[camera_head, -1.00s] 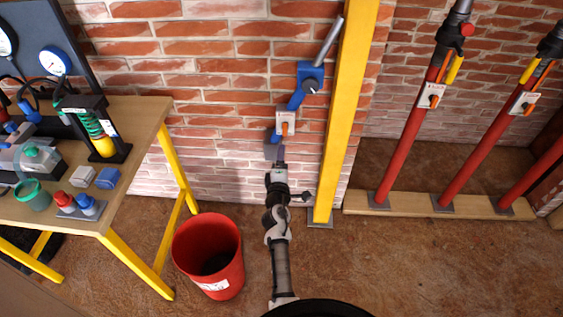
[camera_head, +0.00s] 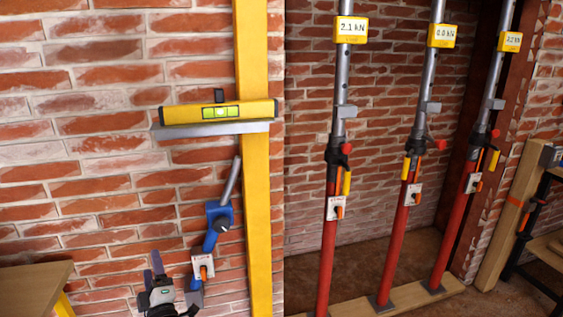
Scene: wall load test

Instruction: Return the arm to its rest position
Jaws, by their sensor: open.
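My gripper (camera_head: 154,268) shows at the bottom left of the head view, in front of the brick wall (camera_head: 110,215). Its dark fingers point upward and nothing shows between them. It is open and apart from the blue device (camera_head: 217,222) to its right. That device is on the wall, with a grey bar handle and a dark knob. A white plate with an orange lever (camera_head: 203,270) sits just below it. The rest of my arm is below the picture edge.
A yellow post (camera_head: 255,170) stands right of the device, with a yellow spirit level (camera_head: 220,112) on a grey ledge. Several red props with load displays, such as one reading 2.1 kN (camera_head: 351,30), stand on a wooden sill (camera_head: 400,300). A wooden table corner (camera_head: 35,285) is at lower left.

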